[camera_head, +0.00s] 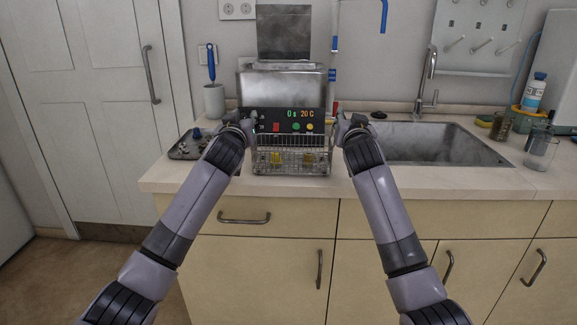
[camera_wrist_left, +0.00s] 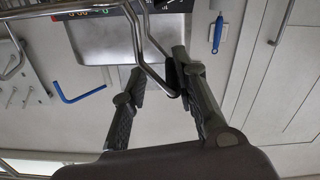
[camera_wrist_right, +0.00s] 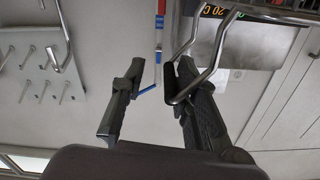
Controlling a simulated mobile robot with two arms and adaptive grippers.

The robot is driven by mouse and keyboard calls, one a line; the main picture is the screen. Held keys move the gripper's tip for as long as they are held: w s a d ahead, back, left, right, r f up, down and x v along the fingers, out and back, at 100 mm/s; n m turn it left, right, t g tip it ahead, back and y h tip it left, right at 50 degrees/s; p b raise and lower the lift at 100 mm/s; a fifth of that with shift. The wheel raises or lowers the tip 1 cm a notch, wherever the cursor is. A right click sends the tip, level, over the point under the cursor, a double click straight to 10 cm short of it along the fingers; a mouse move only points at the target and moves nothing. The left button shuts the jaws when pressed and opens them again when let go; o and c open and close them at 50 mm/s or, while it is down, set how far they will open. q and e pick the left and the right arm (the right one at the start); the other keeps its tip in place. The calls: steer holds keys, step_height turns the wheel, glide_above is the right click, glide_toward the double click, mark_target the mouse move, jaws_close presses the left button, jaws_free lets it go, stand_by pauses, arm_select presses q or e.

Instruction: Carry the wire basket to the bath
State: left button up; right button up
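The wire basket (camera_head: 291,166) stands on the counter against the front of the bath, upright, with yellowish pieces inside. The bath (camera_head: 281,90) is a steel box with a raised lid and a front panel reading 0 s, 20 C. My left gripper (camera_head: 246,122) is at the basket's left side. In the left wrist view its fingers (camera_wrist_left: 160,85) are apart, with the handle wire (camera_wrist_left: 141,50) close to the right-hand finger. My right gripper (camera_head: 346,120) is at the other side. In the right wrist view its fingers (camera_wrist_right: 160,75) are apart, with the handle wire (camera_wrist_right: 208,75) by the right-hand finger.
A dark tray (camera_head: 186,150) with small parts lies left of the bath. A white cup (camera_head: 214,100) with a blue-handled tool stands behind it. The sink (camera_head: 440,145) and tap (camera_head: 427,85) are to the right. A glass beaker (camera_head: 541,152) and bottle (camera_head: 535,92) stand far right.

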arm_select(q)
steer(key=o, duration=0.5)
steer(key=shift+a+f, duration=0.1)
steer(key=shift+o, duration=1.3)
steer(key=s, duration=1.2)
steer(key=shift+a, duration=0.1)
arm_select(e)
steer(key=o, duration=0.8)
